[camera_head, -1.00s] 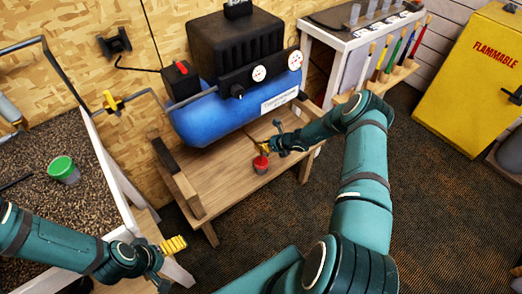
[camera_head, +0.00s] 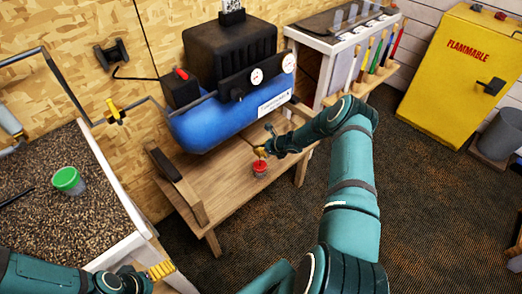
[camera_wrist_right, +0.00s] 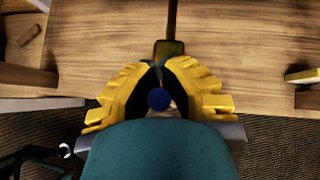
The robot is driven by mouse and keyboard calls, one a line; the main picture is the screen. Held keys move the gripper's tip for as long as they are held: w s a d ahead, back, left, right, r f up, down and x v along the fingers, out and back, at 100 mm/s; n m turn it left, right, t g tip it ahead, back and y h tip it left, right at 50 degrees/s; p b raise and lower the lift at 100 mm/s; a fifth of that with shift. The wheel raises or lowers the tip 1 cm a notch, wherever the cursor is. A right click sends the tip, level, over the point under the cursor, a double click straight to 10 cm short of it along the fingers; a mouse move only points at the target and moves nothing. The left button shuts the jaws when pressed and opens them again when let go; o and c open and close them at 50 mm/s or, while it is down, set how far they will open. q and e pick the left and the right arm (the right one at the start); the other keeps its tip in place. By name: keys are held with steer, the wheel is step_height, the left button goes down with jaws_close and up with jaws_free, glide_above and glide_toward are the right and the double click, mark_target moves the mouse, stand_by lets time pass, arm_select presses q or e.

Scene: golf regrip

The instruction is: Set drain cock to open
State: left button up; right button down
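The blue compressor tank (camera_head: 215,122) rests on the wooden bench. A dark rod ending in a small brass-coloured piece (camera_wrist_right: 168,48), apparently the drain cock, shows in the right wrist view just beyond the fingertips. My right gripper (camera_wrist_right: 161,68) has its yellow fingertips close together, right at this piece; I cannot tell whether they touch it. In the head view, my right gripper (camera_head: 262,152) is low in front of the tank, over the bench. A small blue round part (camera_wrist_right: 158,99) shows between the fingers. My left gripper (camera_head: 161,270) is at the lower left, its opening unclear.
A granule-filled bin (camera_head: 45,215) with a green-topped cup (camera_head: 68,181) is at left. A tool rack (camera_head: 345,75) and yellow cabinet (camera_head: 450,70) stand at right.

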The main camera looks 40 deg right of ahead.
steer(key=shift+s+f, duration=0.25)
steer(key=c, duration=1)
jaws_free()
steer(key=shift+d, duration=0.1)
steer(key=shift+c, duration=0.2)
steer(key=shift+o, duration=0.6)
steer(key=shift+r, duration=0.1)
steer(key=shift+w, duration=0.1)
steer(key=shift+r, duration=0.1)
steer(key=v, duration=1.2)
